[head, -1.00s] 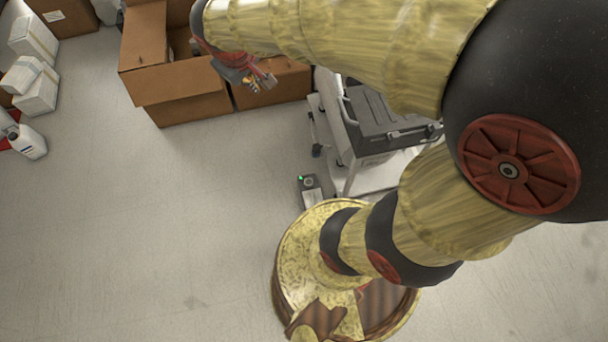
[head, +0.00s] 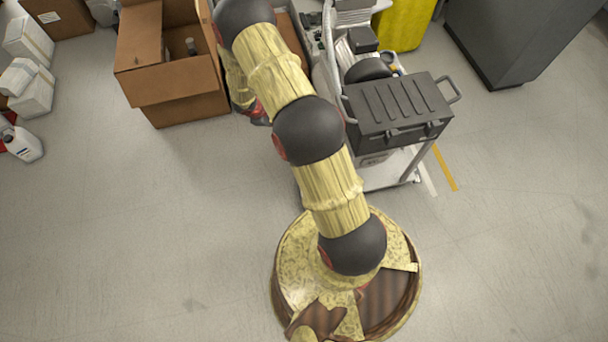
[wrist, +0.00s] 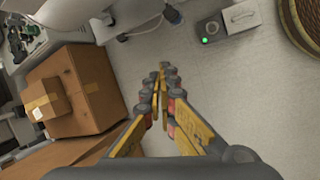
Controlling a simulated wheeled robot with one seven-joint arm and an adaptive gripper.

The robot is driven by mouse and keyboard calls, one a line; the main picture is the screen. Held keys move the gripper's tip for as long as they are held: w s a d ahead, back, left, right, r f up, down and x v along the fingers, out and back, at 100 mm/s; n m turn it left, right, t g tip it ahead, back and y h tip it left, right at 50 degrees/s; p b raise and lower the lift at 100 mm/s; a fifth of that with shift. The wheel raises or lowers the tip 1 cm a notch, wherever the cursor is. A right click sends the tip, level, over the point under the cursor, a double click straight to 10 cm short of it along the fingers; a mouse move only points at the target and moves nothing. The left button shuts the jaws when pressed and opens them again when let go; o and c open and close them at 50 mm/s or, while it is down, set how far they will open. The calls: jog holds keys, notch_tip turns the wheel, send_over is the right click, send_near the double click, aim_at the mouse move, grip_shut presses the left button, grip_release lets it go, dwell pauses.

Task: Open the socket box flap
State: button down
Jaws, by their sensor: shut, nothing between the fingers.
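A small grey box (wrist: 209,30) with a green light and a round fitting sits on the floor at the upper right of the wrist view. In the head view my arm hides this box. My gripper (wrist: 161,75) is shut and empty in the wrist view, pointing over bare floor to the lower left of the box and apart from it. In the head view my gripper (head: 256,116) is mostly hidden behind my arm.
Brown cartons (wrist: 90,88) stand left of my gripper, and an open carton (head: 185,108) shows in the head view. A wheeled cart (head: 398,178) carries a dark case (head: 398,112). A dark grey cabinet (head: 520,45) stands back right.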

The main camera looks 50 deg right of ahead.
jog(key=s+a+f+n+y+b, duration=0.1)
jog(key=s+f, duration=0.5)
jog(key=f, duration=0.8)
jog(key=s+a+f+n+g+b, duration=0.1)
jog(key=s+f, duration=0.6)
jog(key=f, duration=0.7)
jog(key=s+f+n+g+y+b, duration=0.1)
jog(key=s+f, duration=0.5)
jog(key=f, duration=0.8)
jog(key=shift+s+a+f+n+y+b, duration=0.15)
jog(key=shift+a+f+n+y+b, duration=0.25)
jog(key=shift+b, duration=0.75)
jog(key=shift+r, duration=0.25)
jog(key=shift+s+d+r+p, duration=0.1)
jog(key=shift+r+p, duration=0.05)
jog(key=shift+p, duration=0.55)
